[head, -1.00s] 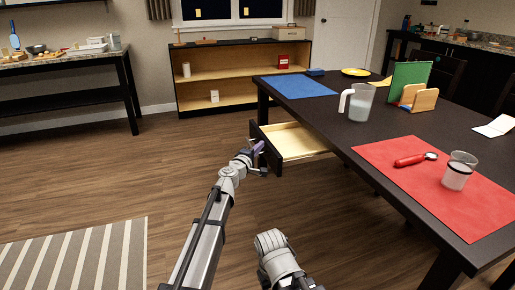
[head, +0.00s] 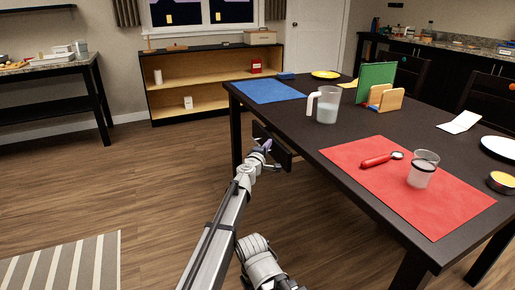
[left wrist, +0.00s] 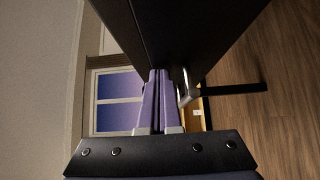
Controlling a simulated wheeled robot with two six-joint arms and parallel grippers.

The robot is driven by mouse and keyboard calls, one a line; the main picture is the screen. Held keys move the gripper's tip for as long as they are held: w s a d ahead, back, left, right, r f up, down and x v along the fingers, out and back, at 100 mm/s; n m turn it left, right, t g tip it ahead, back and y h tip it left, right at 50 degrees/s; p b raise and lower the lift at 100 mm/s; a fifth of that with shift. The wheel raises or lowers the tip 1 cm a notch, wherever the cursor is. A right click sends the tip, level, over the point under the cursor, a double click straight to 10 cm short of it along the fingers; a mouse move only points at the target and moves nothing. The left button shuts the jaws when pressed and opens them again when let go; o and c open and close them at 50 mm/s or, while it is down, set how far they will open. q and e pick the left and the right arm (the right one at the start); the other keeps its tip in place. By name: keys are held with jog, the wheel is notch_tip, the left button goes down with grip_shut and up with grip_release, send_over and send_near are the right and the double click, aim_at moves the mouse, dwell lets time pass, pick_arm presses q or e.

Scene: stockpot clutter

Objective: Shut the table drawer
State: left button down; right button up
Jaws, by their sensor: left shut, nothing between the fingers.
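The table drawer's dark front (head: 284,156) is close under the near-left edge of the dark table (head: 310,142) in the head view. None of its pale inside shows, and I cannot tell whether it is fully flush. My left gripper (head: 266,146) is shut and empty, with its purple fingertips at the drawer front. In the left wrist view, the shut purple fingers (left wrist: 156,95) point at a dark panel (left wrist: 195,30), and a metal bar, perhaps the handle (left wrist: 190,97), is beside them. Contact is unclear. My right gripper is not in view.
On the table are a red mat (head: 400,200) with a red-handled utensil (head: 378,161) and a glass cup (head: 422,170), a clear pitcher (head: 326,106) and a blue mat (head: 268,91). A shelf (head: 215,97) stands behind.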

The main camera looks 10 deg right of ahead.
pick_arm(q)
jog(key=shift+w+d, duration=0.3)
jog(key=shift+d, duration=0.6)
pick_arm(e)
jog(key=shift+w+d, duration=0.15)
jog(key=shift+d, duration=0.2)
pick_arm(q)
jog(key=shift+a, duration=0.15)
